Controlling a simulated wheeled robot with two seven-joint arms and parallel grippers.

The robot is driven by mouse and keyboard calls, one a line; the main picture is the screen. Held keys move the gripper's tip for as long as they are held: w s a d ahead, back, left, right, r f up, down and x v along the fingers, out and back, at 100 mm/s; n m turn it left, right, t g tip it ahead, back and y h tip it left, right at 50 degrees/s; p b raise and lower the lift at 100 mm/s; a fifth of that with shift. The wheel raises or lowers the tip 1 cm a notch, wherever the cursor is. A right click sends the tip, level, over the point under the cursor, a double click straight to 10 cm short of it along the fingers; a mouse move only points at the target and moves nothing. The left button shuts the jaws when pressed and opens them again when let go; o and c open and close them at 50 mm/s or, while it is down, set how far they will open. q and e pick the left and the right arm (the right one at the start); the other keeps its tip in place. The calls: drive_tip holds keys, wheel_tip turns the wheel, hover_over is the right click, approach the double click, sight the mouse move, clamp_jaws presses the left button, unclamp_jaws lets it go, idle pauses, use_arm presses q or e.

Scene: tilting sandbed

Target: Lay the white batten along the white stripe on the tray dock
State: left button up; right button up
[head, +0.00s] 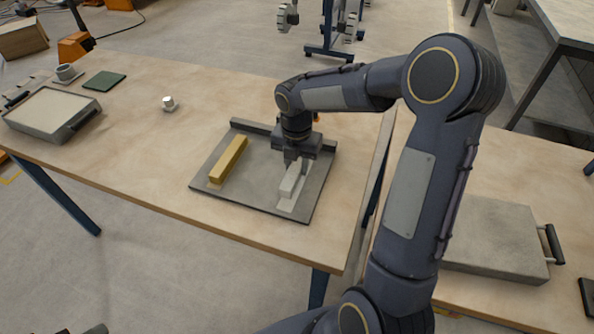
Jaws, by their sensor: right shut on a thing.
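The tray dock (250,195) is a dark grey plate with a raised back edge, on the wooden table. A yellow batten (229,159) lies along its left side. My right gripper (297,160) points down over the dock's right side and is shut on the white batten (290,182). The white stripe (287,206) shows as a pale strip around the batten's near end; the rest is hidden under the batten and gripper. The batten runs roughly along the stripe, at or just above the plate; I cannot tell if it touches. My left gripper is not in view.
A shallow sand tray (51,136) stands at the table's left end, near a green pad (104,81), a grey cup (66,73) and a small white piece (169,103). A grey lidded case (495,240) with a handle lies on the right table. A gap separates the tables.

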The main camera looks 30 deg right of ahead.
sight(297, 164)
drive_tip(key=shift+f, duration=1.6)
drive_tip(key=shift+f, duration=0.15)
drive_tip(key=o, duration=1)
